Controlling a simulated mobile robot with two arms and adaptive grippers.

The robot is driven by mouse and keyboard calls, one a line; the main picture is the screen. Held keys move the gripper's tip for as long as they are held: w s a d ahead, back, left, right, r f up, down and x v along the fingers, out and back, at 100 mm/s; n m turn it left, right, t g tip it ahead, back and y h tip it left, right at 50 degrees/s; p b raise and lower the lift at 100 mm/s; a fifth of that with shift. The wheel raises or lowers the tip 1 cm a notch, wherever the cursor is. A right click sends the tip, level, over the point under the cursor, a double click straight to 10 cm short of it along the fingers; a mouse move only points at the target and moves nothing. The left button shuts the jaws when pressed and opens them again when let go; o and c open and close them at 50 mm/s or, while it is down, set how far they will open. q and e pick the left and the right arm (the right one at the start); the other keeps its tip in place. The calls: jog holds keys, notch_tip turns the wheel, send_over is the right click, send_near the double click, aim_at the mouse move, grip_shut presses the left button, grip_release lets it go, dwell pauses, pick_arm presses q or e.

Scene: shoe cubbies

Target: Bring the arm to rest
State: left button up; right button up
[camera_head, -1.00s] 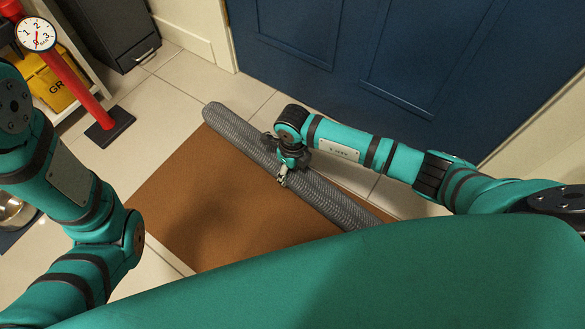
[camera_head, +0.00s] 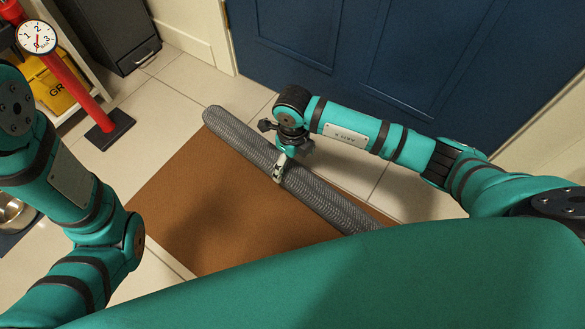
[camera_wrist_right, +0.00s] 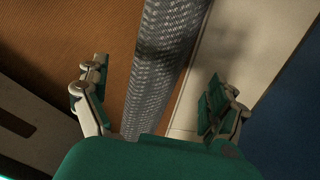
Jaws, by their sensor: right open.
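My right arm reaches in from the right in the head view. Its gripper (camera_head: 280,172) hangs above a grey, patterned draft roll (camera_head: 330,203) that lies diagonally along the far edge of a brown mat (camera_head: 195,190). In the right wrist view the two fingers of my right gripper (camera_wrist_right: 158,100) are spread wide, one on each side of the roll (camera_wrist_right: 165,60), with nothing held between them. The roll appears to lie below the fingers. My left arm stands at the left in the head view; its gripper is out of the picture.
A blue door (camera_head: 400,60) stands behind the roll. A red post (camera_head: 70,80) on a dark base (camera_head: 109,129), a yellow box (camera_head: 52,85) and a black cabinet (camera_head: 110,30) stand at the upper left. Tiled floor (camera_head: 165,105) is clear between them and the mat.

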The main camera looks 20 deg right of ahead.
notch_tip(320, 180, up, 6)
jog(key=shift+f, duration=0.1)
